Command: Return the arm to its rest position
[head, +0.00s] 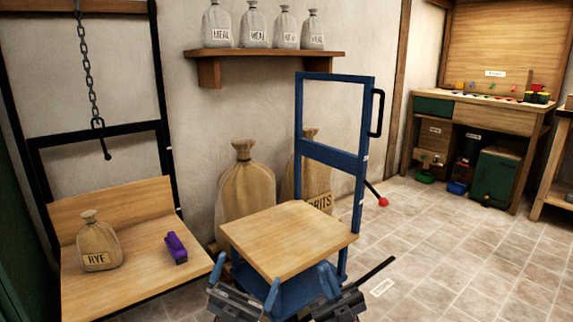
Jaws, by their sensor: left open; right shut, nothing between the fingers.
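My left gripper (245,281) is at the bottom of the head view, in front of the wooden-topped blue cart (290,238). Its two blue fingers are spread apart with nothing between them. My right gripper (328,279) is just to the right, also low in front of the cart. Its blue fingers are together and hold nothing. Whether either gripper touches the cart cannot be told. The cart's top is bare, and its blue frame (334,153) with a black handle rises behind it.
A wooden platform (140,262) at left carries a RYE sack (98,240) and a purple object (176,247). A chain with a hook (101,138) hangs above. Large sacks (246,183) stand behind the cart. A red-knobbed lever (382,201) sticks out. Tiled floor (455,250) at right is mostly clear.

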